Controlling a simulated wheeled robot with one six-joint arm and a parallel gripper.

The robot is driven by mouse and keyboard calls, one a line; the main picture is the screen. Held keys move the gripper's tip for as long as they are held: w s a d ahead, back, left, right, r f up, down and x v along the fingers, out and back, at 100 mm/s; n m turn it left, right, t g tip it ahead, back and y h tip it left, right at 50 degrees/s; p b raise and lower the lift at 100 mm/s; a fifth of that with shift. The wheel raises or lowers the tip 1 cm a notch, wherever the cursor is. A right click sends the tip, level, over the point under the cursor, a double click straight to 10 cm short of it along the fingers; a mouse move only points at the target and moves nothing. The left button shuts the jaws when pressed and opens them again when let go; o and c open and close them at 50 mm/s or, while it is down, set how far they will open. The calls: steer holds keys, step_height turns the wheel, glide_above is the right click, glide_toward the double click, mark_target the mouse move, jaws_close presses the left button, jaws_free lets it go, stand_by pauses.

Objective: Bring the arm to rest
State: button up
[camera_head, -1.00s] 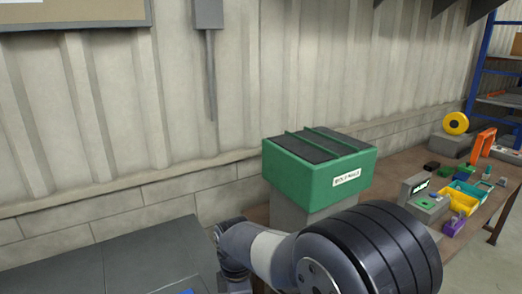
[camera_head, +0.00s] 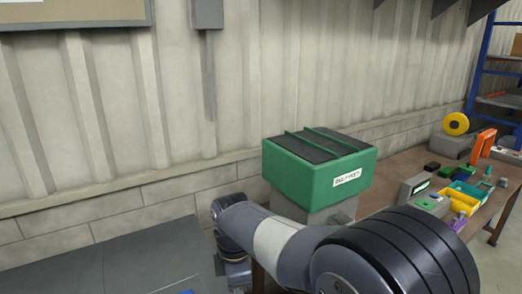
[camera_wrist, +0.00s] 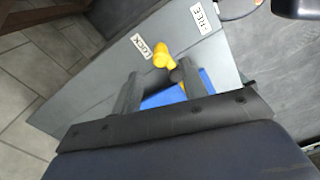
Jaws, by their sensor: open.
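My gripper (camera_wrist: 156,82) shows in the wrist view with its two dark fingers apart and nothing visible held between them. In the head view my arm reaches across the lower middle toward the left, and my gripper is hidden there.
A green bin (camera_head: 318,172) with a dark lid stands on a grey block behind my arm. A workbench (camera_head: 400,172) at right carries small coloured trays, an orange frame (camera_head: 483,143) and a yellow reel (camera_head: 456,124). A grey surface (camera_head: 70,265) lies at lower left, before the wall.

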step_height(320, 180, down, 6)
steer(key=shift+s+r, duration=0.1)
steer(key=shift+r, duration=0.15)
steer(key=shift+s+d+r+m, duration=0.1)
steer(key=shift+s+d+m, duration=0.2)
steer(key=shift+m, duration=0.55)
steer(key=shift+s+d+m, duration=0.1)
steer(key=shift+s+m, duration=0.25)
steer(key=shift+m, duration=0.5)
